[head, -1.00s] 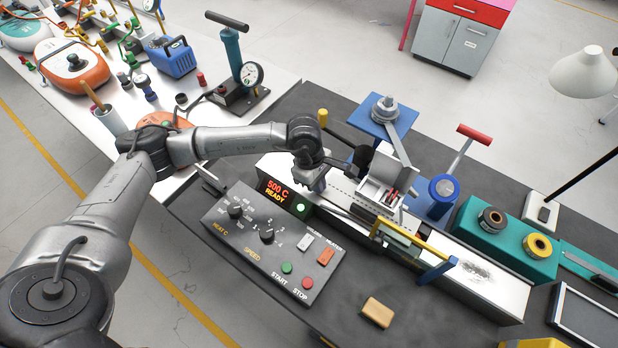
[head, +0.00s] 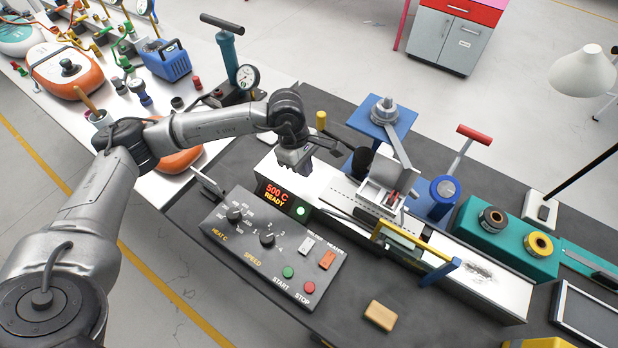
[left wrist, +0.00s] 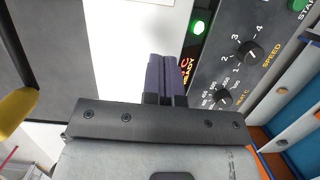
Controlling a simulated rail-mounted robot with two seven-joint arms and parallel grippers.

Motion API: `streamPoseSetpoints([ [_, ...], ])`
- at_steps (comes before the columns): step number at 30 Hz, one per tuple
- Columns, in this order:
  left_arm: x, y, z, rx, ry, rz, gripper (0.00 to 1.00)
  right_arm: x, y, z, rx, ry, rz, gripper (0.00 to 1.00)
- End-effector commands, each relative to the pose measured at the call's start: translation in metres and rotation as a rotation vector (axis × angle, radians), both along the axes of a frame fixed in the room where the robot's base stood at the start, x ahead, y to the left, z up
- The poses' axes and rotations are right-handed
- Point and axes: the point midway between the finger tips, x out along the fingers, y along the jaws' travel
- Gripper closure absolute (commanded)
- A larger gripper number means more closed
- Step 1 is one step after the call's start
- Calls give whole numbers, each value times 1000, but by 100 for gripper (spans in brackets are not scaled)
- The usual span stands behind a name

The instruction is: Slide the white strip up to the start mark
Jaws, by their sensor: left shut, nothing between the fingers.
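A long white surface with a dashed line (head: 346,190) runs along the machine bed from the left end under the welding head. I take this as the white strip, but cannot tell its edges from the bed. It shows as a plain white band in the left wrist view (left wrist: 122,45). A start mark cannot be made out for certain. My left gripper (head: 299,168) is above the left end of the white surface, behind the display. Its dark fingers (left wrist: 165,75) are shut together and empty; contact with the surface cannot be told. My right gripper is out of view.
The control panel (head: 270,245) with knobs and buttons stands in front of the bed. The welding head (head: 388,185) and a yellow bar (head: 400,238) stand over the bed to the right. A tan block (head: 380,315) lies in front. A yellow-topped post (head: 321,122) stands behind.

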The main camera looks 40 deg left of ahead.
Motion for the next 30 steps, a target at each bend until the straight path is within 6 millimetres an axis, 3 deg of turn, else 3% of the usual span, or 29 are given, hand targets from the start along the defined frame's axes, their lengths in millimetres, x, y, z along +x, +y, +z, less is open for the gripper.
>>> streamPoseSetpoints([
  [3,0,5,20,0,-2,1,100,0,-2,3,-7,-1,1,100],
  [9,-1,10,39,1,-1,1,100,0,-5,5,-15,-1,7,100],
  [22,-1,11,45,0,0,1,100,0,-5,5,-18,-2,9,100],
  [30,-14,12,30,2,58,2,76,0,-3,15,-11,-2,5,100],
])
